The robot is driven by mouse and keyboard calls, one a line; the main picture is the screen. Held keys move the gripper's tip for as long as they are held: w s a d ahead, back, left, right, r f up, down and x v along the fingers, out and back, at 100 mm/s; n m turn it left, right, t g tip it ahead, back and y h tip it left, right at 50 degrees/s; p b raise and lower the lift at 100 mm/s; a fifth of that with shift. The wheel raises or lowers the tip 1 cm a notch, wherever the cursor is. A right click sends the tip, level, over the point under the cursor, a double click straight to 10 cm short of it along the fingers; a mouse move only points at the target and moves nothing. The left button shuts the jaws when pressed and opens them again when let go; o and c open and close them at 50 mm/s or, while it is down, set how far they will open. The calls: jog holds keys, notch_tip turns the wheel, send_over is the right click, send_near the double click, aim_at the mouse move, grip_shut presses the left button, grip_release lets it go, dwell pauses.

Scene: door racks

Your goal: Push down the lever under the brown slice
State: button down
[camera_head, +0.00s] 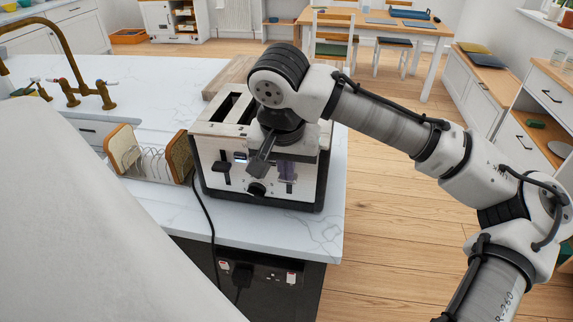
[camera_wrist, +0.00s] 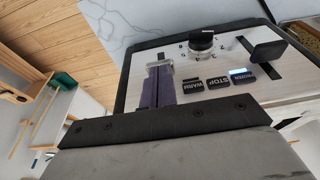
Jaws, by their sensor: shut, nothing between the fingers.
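The white and black toaster (camera_head: 213,150) stands on the marble counter. Its left lever (camera_head: 222,167) is a black tab at the front; it also shows in the wrist view (camera_wrist: 268,50) beside its slot. The right side of the front is partly covered by my gripper (camera_head: 287,172), whose purple fingers (camera_wrist: 158,86) are shut and empty, pointing at the panel. The left slots look dark and empty from here. The right part of the top is hidden by my arm, and no slice shows in the toaster.
A wire rack (camera_head: 150,160) with brown-crusted bread slices (camera_head: 180,157) stands left of the toaster. A black knob (camera_head: 257,189) sticks out low on the front; buttons (camera_wrist: 218,82) sit beside it. A cord hangs over the counter edge. A wooden board (camera_head: 230,75) lies behind.

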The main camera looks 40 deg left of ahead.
aim_at(286, 184)
jog(key=shift+s+d+b+x, duration=0.15)
jog(key=shift+b+x, duration=0.2)
jog(key=shift+x, duration=0.3)
jog(key=shift+s+b+x, duration=0.1)
jog(key=shift+b+x, duration=0.25)
jog(key=shift+x, duration=0.25)
jog(key=shift+s+d+b+x, duration=0.15)
jog(key=shift+b+x, duration=0.2)
jog(key=shift+x, duration=0.3)
jog(key=s, duration=0.1)
jog(key=s+d+r+p, duration=0.1)
jog(key=s+d+p, duration=0.1)
jog(key=shift+s+r, duration=0.25)
jog(key=shift+r, duration=0.05)
